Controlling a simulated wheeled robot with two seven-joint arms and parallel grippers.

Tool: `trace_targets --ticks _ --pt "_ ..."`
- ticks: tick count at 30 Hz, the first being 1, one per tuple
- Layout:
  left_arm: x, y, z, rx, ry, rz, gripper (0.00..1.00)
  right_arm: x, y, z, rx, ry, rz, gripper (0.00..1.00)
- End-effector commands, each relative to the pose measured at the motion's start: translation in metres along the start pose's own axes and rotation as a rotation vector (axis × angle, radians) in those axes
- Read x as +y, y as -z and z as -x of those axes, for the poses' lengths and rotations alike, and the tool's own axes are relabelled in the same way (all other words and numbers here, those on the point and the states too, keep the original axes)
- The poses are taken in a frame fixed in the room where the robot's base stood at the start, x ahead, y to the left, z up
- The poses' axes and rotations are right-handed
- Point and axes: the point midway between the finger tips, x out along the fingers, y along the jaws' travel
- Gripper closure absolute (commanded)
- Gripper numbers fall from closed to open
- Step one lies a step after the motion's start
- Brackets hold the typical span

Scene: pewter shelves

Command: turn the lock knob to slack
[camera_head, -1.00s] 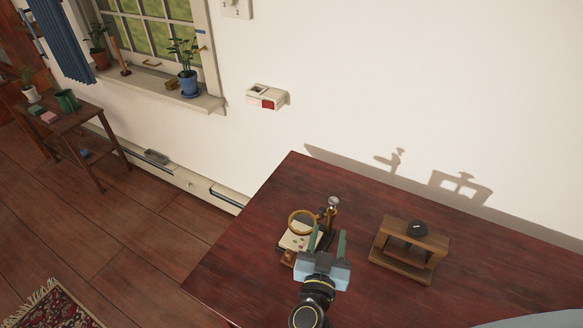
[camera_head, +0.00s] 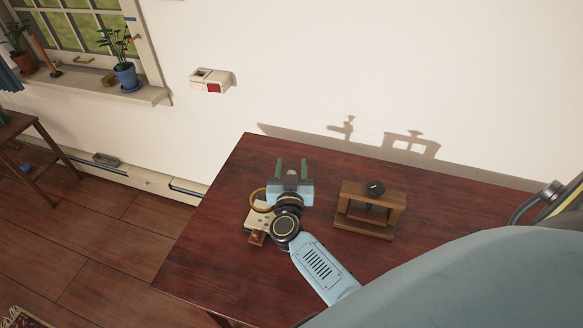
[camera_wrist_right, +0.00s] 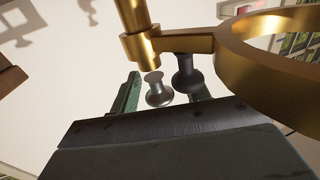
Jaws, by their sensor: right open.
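A small stand with a brass ring (camera_head: 257,200) and a pale base (camera_head: 257,219) is on the dark red table, partly hidden behind my right gripper (camera_head: 291,168). In the right wrist view, the stand's brass post (camera_wrist_right: 135,25) rises beside the ring (camera_wrist_right: 240,45). A silver knob (camera_wrist_right: 156,90) and a black knob (camera_wrist_right: 186,74) show close together near the post. My right gripper (camera_wrist_right: 165,88) is open, with the silver knob seen between its green fingers; contact cannot be told. Which knob is the lock knob is not marked. My left gripper is not in view.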

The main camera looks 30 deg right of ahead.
Motion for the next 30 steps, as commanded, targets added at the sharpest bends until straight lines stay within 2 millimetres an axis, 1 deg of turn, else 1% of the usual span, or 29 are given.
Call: trace_targets --ticks 6,16,17,23,30 --pt "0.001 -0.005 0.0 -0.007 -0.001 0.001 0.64 0.0 0.0 0.0 0.0 0.0 0.0 0.54" --pt "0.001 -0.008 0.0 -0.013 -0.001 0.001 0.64 0.0 0.0 0.0 0.0 0.0 0.0 0.97" --pt "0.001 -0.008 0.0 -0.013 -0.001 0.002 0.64 0.0 0.0 0.0 0.0 0.0 0.0 0.98" --pt "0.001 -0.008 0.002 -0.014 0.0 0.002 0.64 0.0 0.0 0.0 0.0 0.016 0.001 0.98" --pt "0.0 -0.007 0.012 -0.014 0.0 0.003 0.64 -0.001 0.002 0.0 0.0 0.114 0.004 0.98"
